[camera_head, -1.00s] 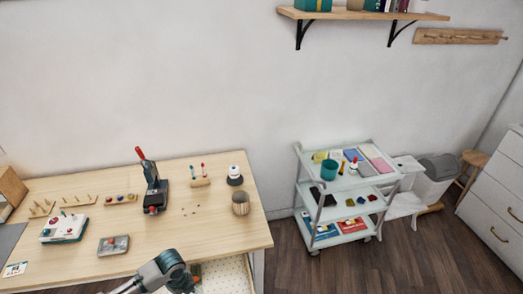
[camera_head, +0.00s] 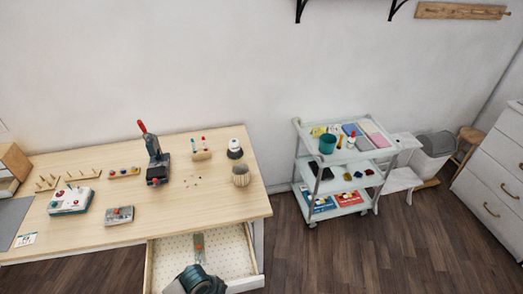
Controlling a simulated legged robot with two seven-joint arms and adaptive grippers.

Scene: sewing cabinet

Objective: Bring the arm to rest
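An arm link of mine, grey and dark teal, shows at the bottom edge, in front of the open drawer (camera_head: 230,273) of the wooden worktable (camera_head: 110,232). Its shaft comes in from the lower left, so it seems to be my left arm. My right arm is out of view. The drawer has a pale dotted bottom. A narrow grey and orange-red item (camera_head: 198,243) shows in it just beyond my arm link, partly covered.
The table bears a press (camera_head: 156,163) with a red handle, a white-and-teal device (camera_head: 71,201), a metal tin (camera_head: 119,215), a round basket (camera_head: 241,175) and small racks. A white cart (camera_head: 343,169) stands to the right. The floor in front of the cart is clear.

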